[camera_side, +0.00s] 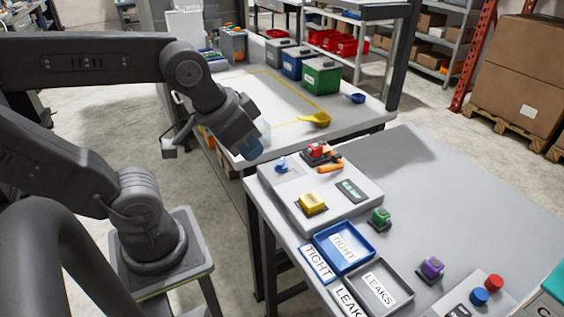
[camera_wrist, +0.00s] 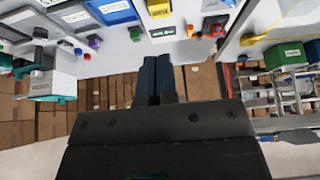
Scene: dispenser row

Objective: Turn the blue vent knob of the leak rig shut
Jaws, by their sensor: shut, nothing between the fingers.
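The leak rig (camera_side: 335,210) is a pale grey box on the near table. Its blue vent knob (camera_side: 281,165) stands on a light plate at the rig's back-left corner. A red part (camera_side: 316,151) and an orange lever (camera_side: 330,167) sit to the right of the knob. A yellow block (camera_side: 313,202) and a small green display (camera_side: 351,190) are nearer the front. My gripper (camera_side: 252,150) is shut and empty, left of the knob and apart from it. In the wrist view its dark blue fingers (camera_wrist: 157,62) lie side by side, below the display (camera_wrist: 163,32).
A blue tray (camera_side: 372,242) labelled TIGHT and a grey tray (camera_side: 408,291) labelled LEAKS lie in front of the rig. Green (camera_side: 381,215) and purple (camera_side: 432,266) blocks stand to the right. The back table holds a yellow scoop (camera_side: 316,120) and bins.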

